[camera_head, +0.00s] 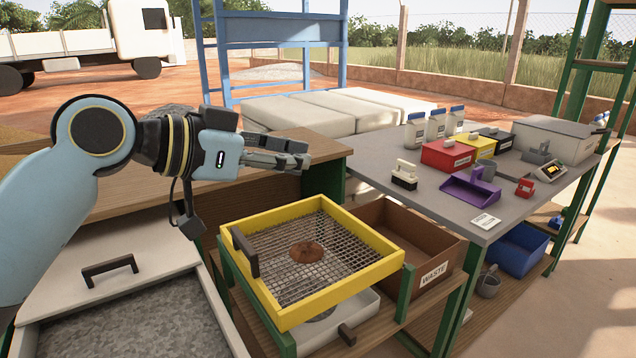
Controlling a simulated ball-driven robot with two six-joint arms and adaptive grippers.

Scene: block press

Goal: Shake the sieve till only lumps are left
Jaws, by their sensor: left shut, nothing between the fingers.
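The sieve (369,236) has a yellow frame, a wire mesh and a black handle on its left side. It rests level on a green-legged stand. A small reddish-brown heap (307,252) lies near the middle of the mesh; whether it is powder or lumps I cannot tell. A white tray (355,313) sits beneath the sieve, partly hidden by it. My left gripper (300,155) is shut and empty, above and behind the sieve, apart from it. My right gripper is not in view.
A brown waste box (437,262) stands right of the sieve. A grey table (430,205) at the right holds white bottles, red, yellow and black boxes, a purple scoop (482,190) and a scale. A bin of grey material (130,325) is at the lower left. Pale blocks lie behind.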

